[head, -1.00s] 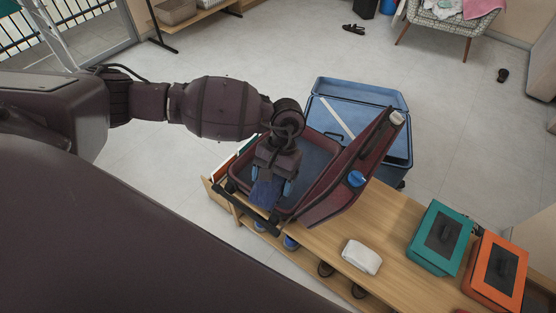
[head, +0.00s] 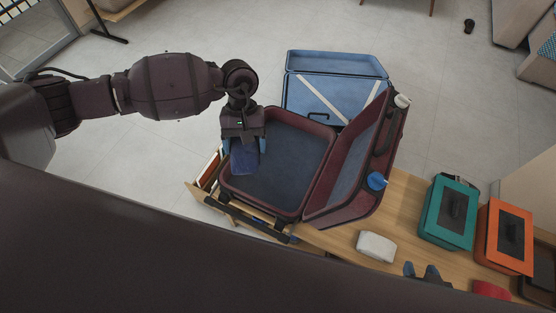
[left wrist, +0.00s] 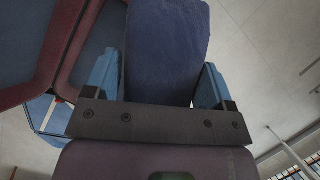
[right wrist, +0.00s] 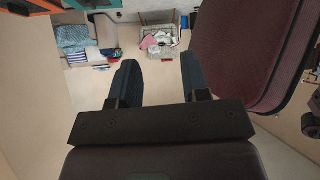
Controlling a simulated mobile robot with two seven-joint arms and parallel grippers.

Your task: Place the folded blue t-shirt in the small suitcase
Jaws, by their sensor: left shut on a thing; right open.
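The folded blue t-shirt (head: 244,158) is dark blue and hangs from my left gripper (head: 245,146), which is shut on it. It also fills the top middle of the left wrist view (left wrist: 165,50), between the fingers. The small suitcase is dark red with a blue-grey lining (head: 280,155) and stands open on the wooden bench, its lid raised on the right. The shirt is over the suitcase's left side; I cannot tell its height above the rim. My right gripper (head: 428,272) is open and empty near the bench's front; it shows in the right wrist view (right wrist: 158,85) beside the suitcase lid.
A larger blue suitcase (head: 325,95) lies open on the floor behind. On the wooden bench (head: 405,190) are a white folded cloth (head: 376,247), a teal box (head: 449,212), an orange box (head: 503,236) and a red item (head: 490,290). A blue round object (head: 376,181) is at the lid.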

